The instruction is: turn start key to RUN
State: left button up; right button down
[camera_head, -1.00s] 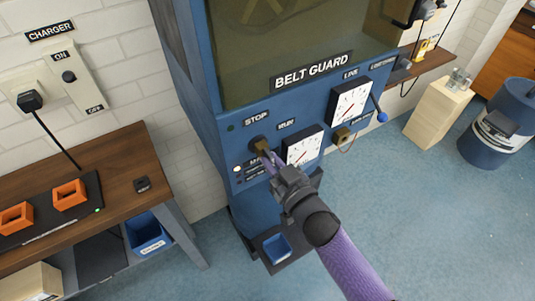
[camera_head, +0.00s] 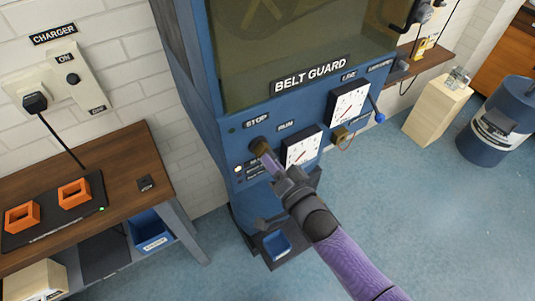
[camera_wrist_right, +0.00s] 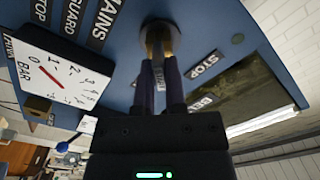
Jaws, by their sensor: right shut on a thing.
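The brass start key (camera_head: 259,146) sits in its dark round switch on the blue machine panel, below the STOP label (camera_head: 257,120) and left of the RUN label (camera_head: 286,126). My right gripper (camera_head: 265,156) is shut on the key, with its arm coming from the lower right. In the right wrist view, the two fingers of the gripper (camera_wrist_right: 160,68) close around the brass key (camera_wrist_right: 158,42) in front of its round collar. The fingers hide part of the key, so its exact angle is hard to read. My left gripper is not in view.
A white gauge (camera_head: 302,150) lies close to the right of the key, with another gauge (camera_head: 349,102) beyond it. A blue-tipped lever (camera_head: 379,116) sticks out at the panel's right. A wooden bench (camera_head: 125,165) with orange frames stands left.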

jog(key=m, duration=0.5)
jog(key=shift+f+m, duration=0.1)
jog(key=shift+m, duration=0.3)
jog(key=c, duration=1)
grip_release()
jog(key=shift+m, duration=0.4)
jog(key=o, duration=0.4)
